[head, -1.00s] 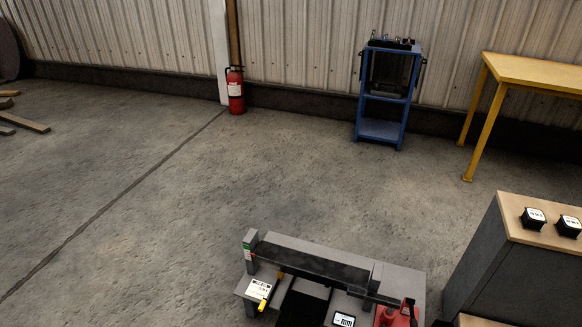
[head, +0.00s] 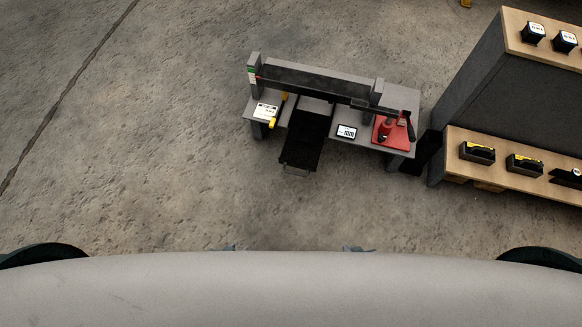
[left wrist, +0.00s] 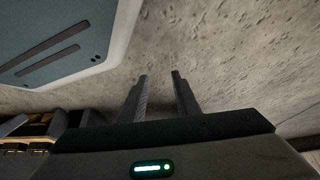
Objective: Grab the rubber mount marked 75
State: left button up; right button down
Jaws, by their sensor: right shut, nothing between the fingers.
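No rubber mount marked 75 can be made out, as the markings are too small to read. Two dark blocks with white labels, one at the left (head: 534,32) and one at the right (head: 565,41), stand on the upper wooden shelf. Several black pieces with yellow parts or labels, such as the leftmost one (head: 477,153), sit on the lower shelf. My left gripper (head: 230,248) barely shows over the edge of my body; in the left wrist view (left wrist: 159,75) its fingers are apart and empty over the floor. My right gripper (head: 357,249) shows only a small tip, shut and empty.
A grey bench (head: 360,118) with a dark beam, a white label card, a small display and a red tool (head: 392,130) stands ahead. A wooden-topped shelf unit (head: 480,100) stands to its right. Concrete floor (head: 150,150) is clear at the left.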

aim_at(532, 34)
jog(key=i+l+z, duration=0.15)
jog(key=l+z, duration=0.25)
jog(key=i+l+z, duration=0.1)
jog(key=z, duration=0.25)
jog(key=i+l+z, duration=0.15)
jog(key=i+z, duration=0.25)
jog(key=i+l+z, duration=0.1)
jog(key=z, duration=0.25)
jog(key=i, duration=0.1)
